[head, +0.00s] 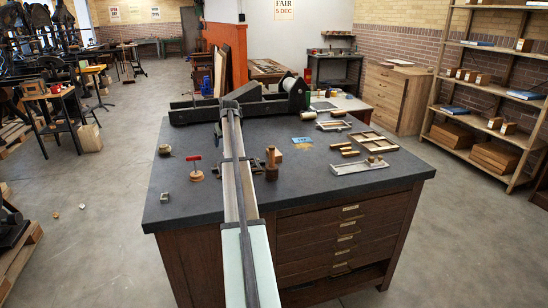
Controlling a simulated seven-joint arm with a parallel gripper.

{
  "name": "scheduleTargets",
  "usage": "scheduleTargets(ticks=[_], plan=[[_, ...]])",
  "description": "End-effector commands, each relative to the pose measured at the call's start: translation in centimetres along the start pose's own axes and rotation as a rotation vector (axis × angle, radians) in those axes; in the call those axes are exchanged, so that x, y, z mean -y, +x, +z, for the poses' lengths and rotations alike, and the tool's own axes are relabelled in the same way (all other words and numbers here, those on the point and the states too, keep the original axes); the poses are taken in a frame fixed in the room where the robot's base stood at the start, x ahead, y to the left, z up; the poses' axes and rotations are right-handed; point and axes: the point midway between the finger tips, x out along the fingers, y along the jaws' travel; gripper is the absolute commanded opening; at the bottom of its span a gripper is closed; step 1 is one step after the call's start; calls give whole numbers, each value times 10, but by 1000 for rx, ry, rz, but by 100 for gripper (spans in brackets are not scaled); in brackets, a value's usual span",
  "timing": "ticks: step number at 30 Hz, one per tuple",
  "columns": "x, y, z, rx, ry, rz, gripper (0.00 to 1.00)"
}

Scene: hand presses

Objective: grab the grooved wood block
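I cannot make out any fingers of my gripper in the head view.
The front right of the bench is clear.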

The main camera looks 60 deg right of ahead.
Motion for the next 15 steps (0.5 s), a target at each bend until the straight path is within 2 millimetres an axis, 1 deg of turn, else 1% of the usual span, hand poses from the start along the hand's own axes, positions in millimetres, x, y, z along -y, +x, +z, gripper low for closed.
scheduleTargets(ticks=[1, 2, 3, 6, 9, 10, 12, 15], plan=[[-33, -9, 4, 20, 18, 6, 83], [-49, -14, 8, 32, 27, 8, 83], [-70, -21, 14, 49, 39, 10, 83], [-116, -39, 28, 87, 65, 10, 83], [-153, -56, 42, 118, 87, 7, 83], [-163, -60, 46, 126, 92, 6, 83], [-180, -68, 53, 141, 102, 5, 83], [-196, -76, 60, 154, 112, 3, 83]])
